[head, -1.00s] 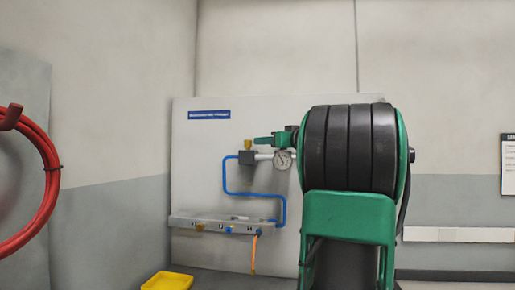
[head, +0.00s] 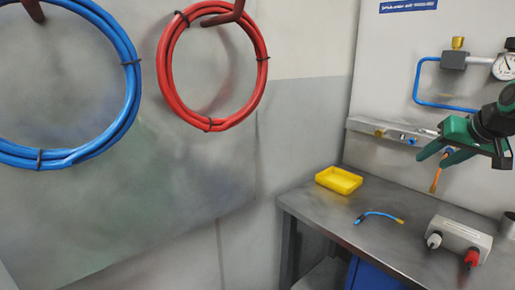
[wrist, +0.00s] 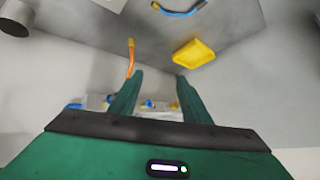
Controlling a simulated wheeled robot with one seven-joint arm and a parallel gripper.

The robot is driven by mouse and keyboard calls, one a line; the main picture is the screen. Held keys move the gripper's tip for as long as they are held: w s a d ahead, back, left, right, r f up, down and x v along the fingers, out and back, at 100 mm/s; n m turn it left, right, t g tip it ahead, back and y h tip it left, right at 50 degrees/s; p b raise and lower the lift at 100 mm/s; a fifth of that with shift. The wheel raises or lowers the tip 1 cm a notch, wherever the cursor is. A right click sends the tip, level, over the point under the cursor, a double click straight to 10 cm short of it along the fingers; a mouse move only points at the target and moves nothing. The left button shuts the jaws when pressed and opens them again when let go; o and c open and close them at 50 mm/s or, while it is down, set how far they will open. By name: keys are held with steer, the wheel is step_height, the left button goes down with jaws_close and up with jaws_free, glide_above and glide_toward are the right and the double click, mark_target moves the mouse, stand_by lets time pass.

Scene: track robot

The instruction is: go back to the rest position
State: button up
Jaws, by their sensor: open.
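My gripper (head: 433,158) is at the right of the head view, its green fingers apart and pointing left, with nothing between them. It is in the air in front of the wall panel, above the workbench (head: 385,225). In the wrist view the two fingers of my gripper (wrist: 160,76) stand apart and empty. The rest of my arm is mostly cut off by the right edge of the head view.
The bench holds a yellow tray (head: 339,180), a short blue hose (head: 378,215) and a grey box with two connectors (head: 459,239). A metal rail (head: 375,127) with fittings and an orange hose (head: 436,178) is near my gripper. Red (head: 166,75) and blue (head: 130,90) hose coils hang left.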

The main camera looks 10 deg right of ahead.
steer(key=s+a+f+g+y, duration=0.1)
steer(key=s+a+f+g, duration=0.3)
steer(key=s+a+f, duration=0.3)
steer(key=s+a+f+g, duration=0.4)
steer(key=s+a+f, duration=0.4)
steer(key=s+f, duration=0.3)
steer(key=s, duration=0.4)
steer(key=shift+s+a+f+m+g+y, duration=0.15)
steer(key=shift+a+m+g+y, duration=0.15)
steer(key=shift+g+y, duration=0.1)
steer(key=shift+w+f, duration=0.25)
steer(key=shift+w, duration=0.4)
